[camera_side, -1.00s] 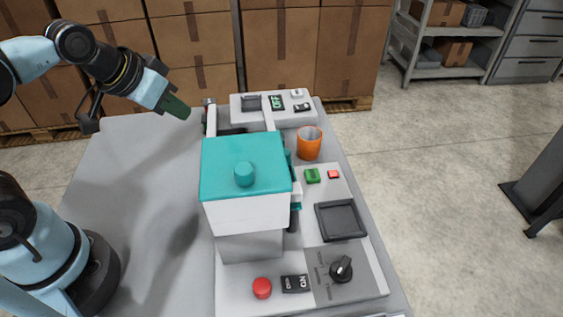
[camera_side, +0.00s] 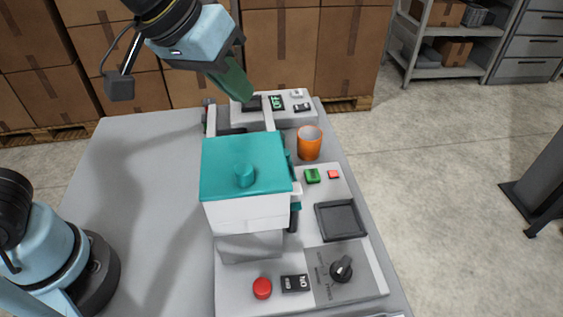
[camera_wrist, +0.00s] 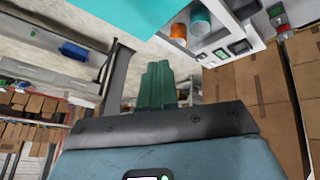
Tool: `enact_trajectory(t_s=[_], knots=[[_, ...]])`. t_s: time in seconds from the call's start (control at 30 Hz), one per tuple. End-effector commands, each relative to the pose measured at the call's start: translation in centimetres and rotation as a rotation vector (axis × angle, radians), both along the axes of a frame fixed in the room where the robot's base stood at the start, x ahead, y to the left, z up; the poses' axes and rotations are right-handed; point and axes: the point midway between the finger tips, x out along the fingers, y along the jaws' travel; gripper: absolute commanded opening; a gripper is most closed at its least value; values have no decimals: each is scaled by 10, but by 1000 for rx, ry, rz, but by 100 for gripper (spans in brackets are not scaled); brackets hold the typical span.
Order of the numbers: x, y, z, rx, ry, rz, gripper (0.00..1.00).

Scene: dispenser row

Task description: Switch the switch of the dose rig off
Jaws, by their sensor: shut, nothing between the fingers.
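The dose rig is a white unit with a teal lid (camera_side: 243,165) on a light panel. A black rocker switch (camera_side: 294,284) marked with white letters, apparently ON and OFF, sits at its front edge; I cannot tell which side is pressed. A rear box (camera_side: 272,108) carries a small green-lit display (camera_side: 277,102), a dark part at its left and a small black switch (camera_side: 302,107). My gripper (camera_side: 246,95) is shut and empty, its green fingers in front of the rear box's left end in the side view. The fingers show in the wrist view (camera_wrist: 157,78).
A red button (camera_side: 262,288) and a black knob (camera_side: 341,269) flank the front switch. A dark tray (camera_side: 340,220), green button (camera_side: 312,176), red button (camera_side: 334,174) and orange cup (camera_side: 309,143) line the right side. The table left of the rig is clear.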

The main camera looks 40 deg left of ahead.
Motion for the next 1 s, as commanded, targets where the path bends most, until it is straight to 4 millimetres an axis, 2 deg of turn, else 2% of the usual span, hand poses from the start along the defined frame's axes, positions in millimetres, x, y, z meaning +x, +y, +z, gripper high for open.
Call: enact_trajectory(t_s=[0.03, 0.2, 0.4, 0.57, 1.0], knots=[[-4, -19, 0, -13, 11, -10, 0], [-23, -73, -1, -65, 48, 5, 0], [-49, -123, -3, -111, 83, 23, 0], [-72, -154, -5, -138, 104, 36, 0], [-71, -154, -80, -142, 105, 47, 0]])
